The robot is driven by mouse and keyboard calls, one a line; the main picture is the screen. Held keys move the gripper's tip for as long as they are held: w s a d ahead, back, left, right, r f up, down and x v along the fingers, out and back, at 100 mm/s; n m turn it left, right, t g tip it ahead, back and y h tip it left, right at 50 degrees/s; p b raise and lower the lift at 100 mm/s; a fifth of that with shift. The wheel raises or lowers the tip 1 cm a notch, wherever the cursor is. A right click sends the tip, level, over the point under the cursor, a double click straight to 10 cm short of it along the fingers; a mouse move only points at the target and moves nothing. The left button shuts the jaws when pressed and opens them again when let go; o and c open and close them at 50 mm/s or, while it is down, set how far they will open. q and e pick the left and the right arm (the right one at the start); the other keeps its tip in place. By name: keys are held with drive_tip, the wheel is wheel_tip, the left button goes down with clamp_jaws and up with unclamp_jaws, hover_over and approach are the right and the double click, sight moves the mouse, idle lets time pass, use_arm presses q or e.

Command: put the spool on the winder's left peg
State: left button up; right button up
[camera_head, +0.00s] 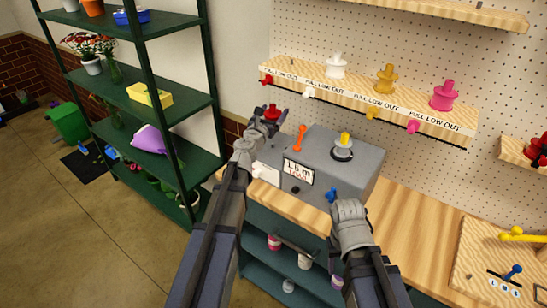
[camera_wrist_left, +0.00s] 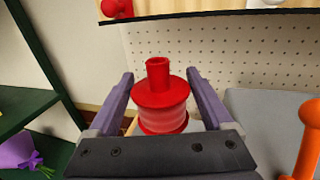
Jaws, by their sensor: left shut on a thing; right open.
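My left gripper (camera_head: 270,122) is shut on a red spool (camera_head: 272,113), which also shows upright between the fingers in the left wrist view (camera_wrist_left: 160,103). The spool is at the left end of the grey winder (camera_head: 358,176). The left peg is not visible, and I cannot tell whether the spool is on it. An orange lever (camera_head: 299,138) stands on the winder, just right of the spool. A yellow piece (camera_head: 345,138) stands upright on its right part. My right gripper (camera_head: 349,212) is open near the winder's front right, beside a blue knob (camera_head: 331,195).
A pegboard shelf (camera_head: 370,100) above holds white (camera_head: 336,66), yellow (camera_head: 385,79) and pink (camera_head: 443,96) spools. A green rack (camera_head: 150,30) stands left. The counter (camera_head: 410,225) right of the winder is clear up to a wooden board (camera_head: 480,270) with levers.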

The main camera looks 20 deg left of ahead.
sight(273, 146)
use_arm(q)
drive_tip(key=shift+f+b, duration=4.95)
drive_tip(key=shift+f, duration=0.25)
drive_tip(key=o, duration=1.2)
drive_tip(key=shift+r, duration=0.15)
drive_tip(key=shift+r, duration=0.15)
drive_tip(key=s, duration=0.8)
drive_tip(key=s+a, duration=0.1)
drive_tip(key=s, duration=0.3)
